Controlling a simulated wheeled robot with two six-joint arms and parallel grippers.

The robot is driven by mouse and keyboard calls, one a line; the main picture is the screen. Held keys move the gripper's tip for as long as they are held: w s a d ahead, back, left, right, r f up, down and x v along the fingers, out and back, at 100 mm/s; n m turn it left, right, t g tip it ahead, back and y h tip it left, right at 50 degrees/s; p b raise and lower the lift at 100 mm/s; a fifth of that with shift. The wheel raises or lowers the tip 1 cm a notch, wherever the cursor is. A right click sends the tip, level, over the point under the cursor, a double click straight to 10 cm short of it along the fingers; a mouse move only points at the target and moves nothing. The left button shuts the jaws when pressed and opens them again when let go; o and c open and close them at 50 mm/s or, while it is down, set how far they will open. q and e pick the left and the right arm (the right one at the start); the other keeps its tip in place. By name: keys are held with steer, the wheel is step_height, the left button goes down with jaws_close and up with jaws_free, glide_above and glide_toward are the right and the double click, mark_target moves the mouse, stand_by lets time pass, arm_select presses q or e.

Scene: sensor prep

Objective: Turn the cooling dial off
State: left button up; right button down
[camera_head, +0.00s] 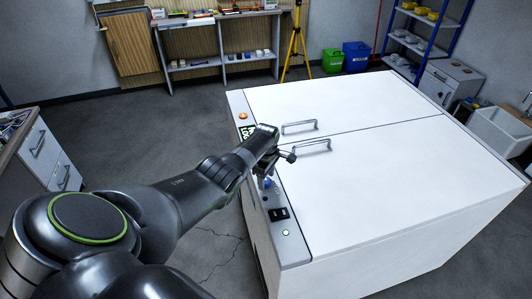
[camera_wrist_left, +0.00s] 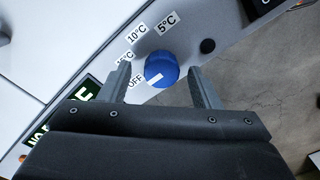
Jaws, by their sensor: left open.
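The blue cooling dial (camera_wrist_left: 162,69) sits on the grey control strip of the white chest unit. In the left wrist view labels 5°C, 10°C, a partly hidden one and OFF ring it, and a white mark on the dial points down-left towards the OFF label (camera_wrist_left: 135,82). My left gripper (camera_wrist_left: 165,75) is open, with one finger on each side of the dial; I cannot tell whether they touch it. In the head view my left gripper (camera_head: 279,166) is over the strip, and the dial (camera_head: 267,183) shows just below it. My right gripper is not in view.
The white chest unit (camera_head: 370,160) has two lids with handles (camera_head: 299,127). On its strip are an orange button (camera_head: 243,116), a dark switch (camera_head: 278,214) and a small green light (camera_head: 286,233). A drawer cabinet (camera_head: 45,155) stands at the left.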

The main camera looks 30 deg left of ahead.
mark_target(266, 180)
arm_select(q)
steer(key=shift+s+r+b, duration=0.1)
steer(key=shift+r+b, duration=0.25)
steer(key=shift+r, duration=0.55)
step_height(266, 180, up, 15)
steer(key=b, duration=0.2)
steer(key=shift+f, duration=0.2)
